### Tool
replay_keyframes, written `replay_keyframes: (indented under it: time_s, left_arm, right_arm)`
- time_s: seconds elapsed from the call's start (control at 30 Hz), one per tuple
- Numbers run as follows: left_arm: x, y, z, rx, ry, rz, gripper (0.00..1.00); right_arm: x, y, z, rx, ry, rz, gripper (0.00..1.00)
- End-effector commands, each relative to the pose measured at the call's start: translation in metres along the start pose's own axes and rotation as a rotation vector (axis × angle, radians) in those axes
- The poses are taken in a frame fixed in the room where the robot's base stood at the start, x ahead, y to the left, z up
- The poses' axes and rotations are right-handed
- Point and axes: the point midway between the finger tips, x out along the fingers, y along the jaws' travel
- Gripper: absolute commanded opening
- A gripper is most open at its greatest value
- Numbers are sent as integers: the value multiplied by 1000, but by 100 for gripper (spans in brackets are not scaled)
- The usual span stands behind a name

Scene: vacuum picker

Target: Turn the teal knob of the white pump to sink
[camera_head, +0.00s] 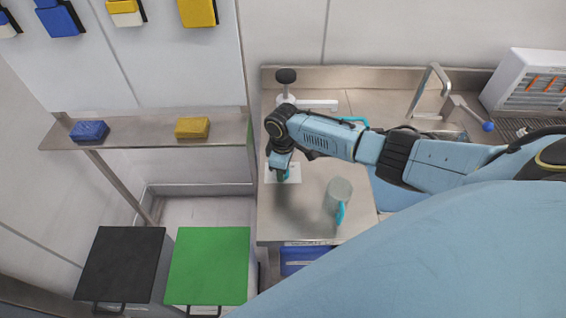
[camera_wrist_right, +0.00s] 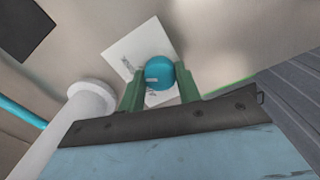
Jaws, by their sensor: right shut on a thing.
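The teal knob (camera_wrist_right: 159,72) sits between the two green fingers of my right gripper (camera_wrist_right: 160,90), which is shut on it. A white plate (camera_wrist_right: 127,50) with small markings, too blurred to read, lies around the knob. In the head view my right gripper (camera_head: 283,174) reaches down over this white plate (camera_head: 293,172) on the steel counter, hiding most of the knob. The white pump (camera_head: 318,104) with a black top (camera_head: 286,76) stands behind the gripper, its spout pointing right. A white post (camera_wrist_right: 88,100) shows at left in the wrist view. My left gripper is out of view.
A clear jug (camera_head: 339,188) with a teal handle stands right of the gripper on the counter (camera_head: 285,225). Black (camera_head: 121,263) and green (camera_head: 208,265) bins stand lower left.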

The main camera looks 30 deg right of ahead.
Motion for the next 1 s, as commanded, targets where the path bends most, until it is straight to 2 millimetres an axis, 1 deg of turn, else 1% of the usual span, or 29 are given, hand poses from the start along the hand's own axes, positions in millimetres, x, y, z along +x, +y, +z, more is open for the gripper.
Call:
replay_keyframes:
  time_s: [0.03,0.3,0.87,0.9,1.0]
  left_arm:
    - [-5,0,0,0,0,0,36]
    - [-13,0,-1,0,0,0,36]
    - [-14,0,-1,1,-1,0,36]
    - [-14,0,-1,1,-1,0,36]
    - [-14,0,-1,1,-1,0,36]
  right_arm:
    - [-2,-1,0,28,0,-2,11]
    - [-1,0,0,127,0,-1,11]
    - [0,0,0,154,0,1,11]
    - [0,0,0,154,0,1,37]
    - [0,0,0,153,1,1,50]
